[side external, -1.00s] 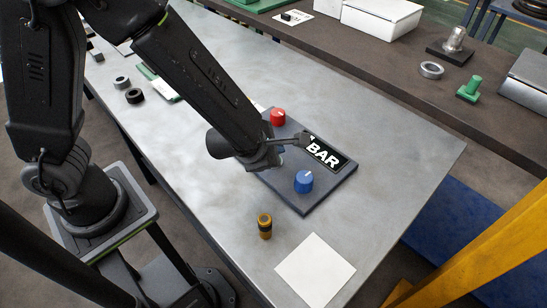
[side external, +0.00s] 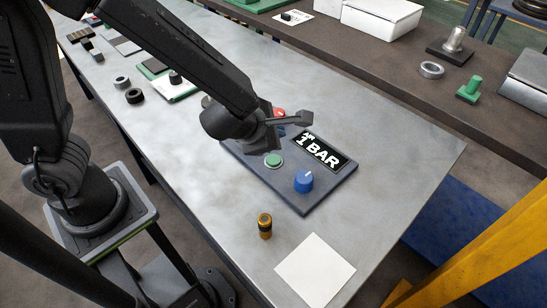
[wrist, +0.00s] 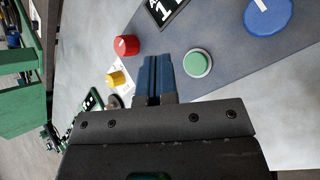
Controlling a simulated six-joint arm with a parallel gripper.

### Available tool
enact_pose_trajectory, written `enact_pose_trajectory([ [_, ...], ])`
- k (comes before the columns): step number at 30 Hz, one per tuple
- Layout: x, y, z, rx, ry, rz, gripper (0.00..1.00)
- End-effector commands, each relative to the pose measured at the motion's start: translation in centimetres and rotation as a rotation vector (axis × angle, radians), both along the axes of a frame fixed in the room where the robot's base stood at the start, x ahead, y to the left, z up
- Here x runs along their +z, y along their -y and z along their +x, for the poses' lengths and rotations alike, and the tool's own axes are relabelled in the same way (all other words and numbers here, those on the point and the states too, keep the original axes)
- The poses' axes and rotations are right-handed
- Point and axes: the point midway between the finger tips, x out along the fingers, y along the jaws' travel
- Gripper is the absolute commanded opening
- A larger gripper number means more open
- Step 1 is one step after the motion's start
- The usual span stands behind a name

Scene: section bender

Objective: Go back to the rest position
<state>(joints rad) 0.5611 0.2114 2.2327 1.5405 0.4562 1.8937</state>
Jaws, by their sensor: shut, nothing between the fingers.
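My gripper (side external: 281,131) is shut and empty, raised above the control panel (side external: 330,190). In the wrist view its two blue fingers (wrist: 155,66) are together, with the panel behind them. The panel carries a display (side external: 320,152) that reads 1 BAR, a green button (side external: 273,160), a blue knob (side external: 303,182) and a red knob (side external: 280,112), partly hidden by my gripper. The wrist view also shows the green button (wrist: 197,63) right of the fingers, the red knob (wrist: 126,45) to their left and the blue knob (wrist: 268,16) at upper right.
A black and orange cylinder (side external: 265,226) stands on the metal table near a white sheet (side external: 315,270). A yellow post (side external: 490,250) rises at the right. The table right of the panel is clear.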

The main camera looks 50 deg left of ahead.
Motion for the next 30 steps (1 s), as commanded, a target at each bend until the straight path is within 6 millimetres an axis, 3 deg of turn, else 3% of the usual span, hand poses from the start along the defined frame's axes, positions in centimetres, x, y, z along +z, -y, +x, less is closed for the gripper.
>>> enact_pose_trajectory([
  [11,0.0,-0.1,0.0,0.006,0.000,-0.004,0.00],
  [14,0.8,-0.9,-0.1,0.100,0.013,-0.068,0.00],
  [17,2.7,-3.0,-0.8,0.355,0.050,-0.246,0.00],
  [24,8.2,-9.4,-5.7,1.357,0.223,-0.991,0.00],
  [30,11.2,-11.0,-11.1,2.180,0.358,-1.638,0.00],
])
